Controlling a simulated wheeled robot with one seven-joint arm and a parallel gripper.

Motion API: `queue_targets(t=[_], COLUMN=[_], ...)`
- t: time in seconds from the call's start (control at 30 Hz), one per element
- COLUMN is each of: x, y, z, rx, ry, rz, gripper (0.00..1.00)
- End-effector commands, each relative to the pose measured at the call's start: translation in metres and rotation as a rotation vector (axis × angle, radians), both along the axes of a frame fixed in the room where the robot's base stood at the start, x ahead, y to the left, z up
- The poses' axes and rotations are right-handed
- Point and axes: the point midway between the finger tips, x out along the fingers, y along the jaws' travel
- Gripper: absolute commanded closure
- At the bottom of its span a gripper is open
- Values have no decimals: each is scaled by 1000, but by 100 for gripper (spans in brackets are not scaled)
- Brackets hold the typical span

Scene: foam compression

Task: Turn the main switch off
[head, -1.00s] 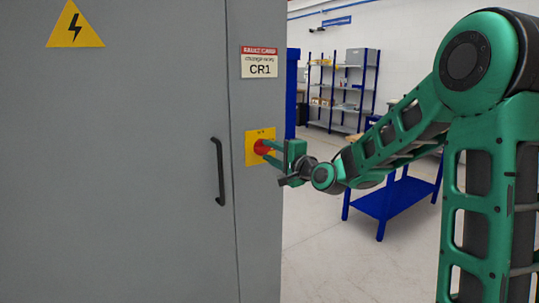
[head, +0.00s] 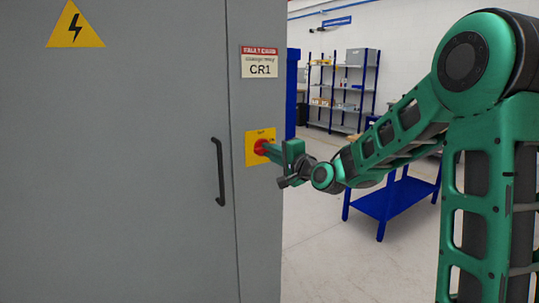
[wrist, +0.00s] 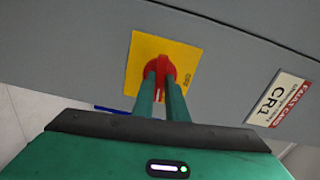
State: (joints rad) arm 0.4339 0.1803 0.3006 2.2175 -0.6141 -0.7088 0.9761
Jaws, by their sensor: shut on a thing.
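The main switch is a red rotary knob (head: 259,147) on a yellow plate (head: 252,160), on the right part of the grey cabinet front. My gripper (head: 266,149) reaches it from the right, with its fingertips at the knob. In the wrist view the red knob (wrist: 158,72) shows on the yellow plate (wrist: 185,52). My two green fingers (wrist: 162,90) lie close together on either side of its handle and are shut on it. The fingers hide part of the handle. A small "OFF" label seems to stand on the plate beside the knob, hard to read.
The grey cabinet (head: 120,170) fills the left, with a black door handle (head: 219,172) left of the switch. A "CR1" card (head: 260,62) hangs above the switch. A blue table (head: 385,205) and shelves (head: 340,90) stand behind my arm.

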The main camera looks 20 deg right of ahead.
Motion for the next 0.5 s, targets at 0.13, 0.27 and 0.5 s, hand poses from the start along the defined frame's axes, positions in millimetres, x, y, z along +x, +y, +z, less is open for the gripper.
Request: queue_targets(t=[0.13,0.27,0.5], x=[-1,-1,-1], y=[0,1,1], z=[-4,-4,-5], rx=[-104,-217,-435], ry=[-26,-62,-131], rz=[1,2,3], gripper=[100,100,100])
